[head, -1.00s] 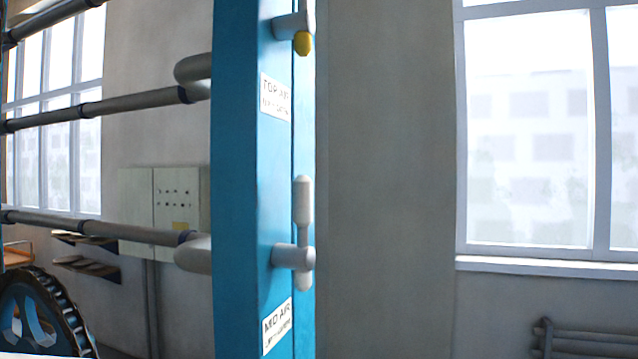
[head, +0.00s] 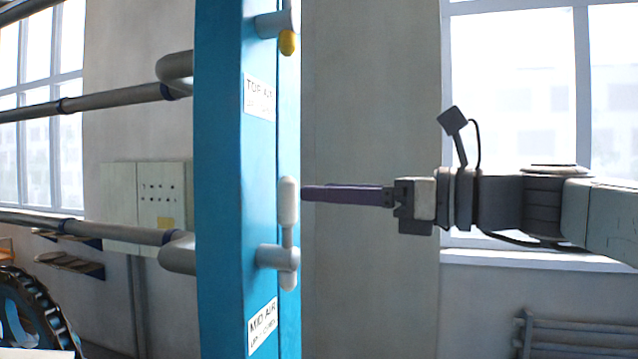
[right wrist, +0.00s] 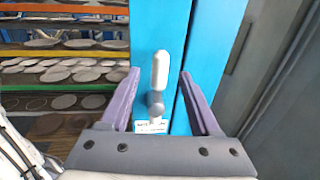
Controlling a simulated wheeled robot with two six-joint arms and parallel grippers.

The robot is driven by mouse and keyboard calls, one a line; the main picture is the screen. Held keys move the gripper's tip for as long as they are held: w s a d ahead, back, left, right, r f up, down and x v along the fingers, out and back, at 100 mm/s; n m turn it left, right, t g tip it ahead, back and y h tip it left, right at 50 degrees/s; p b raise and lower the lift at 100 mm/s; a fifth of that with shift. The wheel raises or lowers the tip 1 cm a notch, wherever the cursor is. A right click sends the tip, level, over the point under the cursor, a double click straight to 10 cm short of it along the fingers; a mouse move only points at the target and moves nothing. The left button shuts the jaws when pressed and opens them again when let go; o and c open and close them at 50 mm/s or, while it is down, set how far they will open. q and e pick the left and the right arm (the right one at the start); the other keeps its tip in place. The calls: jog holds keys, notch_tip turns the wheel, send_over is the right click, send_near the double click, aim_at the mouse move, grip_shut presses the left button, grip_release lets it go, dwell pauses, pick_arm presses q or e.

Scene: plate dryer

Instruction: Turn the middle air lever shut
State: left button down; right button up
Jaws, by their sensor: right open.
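The middle air lever (head: 288,202) has a white-grey handle that stands upright above its pivot on the blue post (head: 222,200). A label reading "MID AIR" (head: 262,325) is below it. My right gripper (head: 303,193) comes in from the right with purple fingers level with the handle, their tips close to it. In the right wrist view the lever (right wrist: 160,72) stands between the two open fingers (right wrist: 158,82), with space on both sides. I cannot tell from the frames whether a finger touches it. My left gripper is not in view.
An upper lever with a yellow tip (head: 288,42) is higher on the post, above a "TOP AIR" label (head: 259,97). Grey pipes (head: 100,104) run left from the post. Racks of plates (right wrist: 65,72) show in the right wrist view. A grey wall is behind.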

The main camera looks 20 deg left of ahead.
aim_at(295, 189)
jog(key=a+p, duration=0.1)
jog(key=a, duration=0.2)
jog(key=w+a+p, duration=0.1)
jog(key=a, duration=0.1)
jog(key=shift+a+r, duration=0.1)
jog(key=shift+a, duration=0.3)
jog(key=shift+w+a, duration=0.2)
jog(key=shift+a, duration=0.35)
grip_shut()
dwell(0.6)
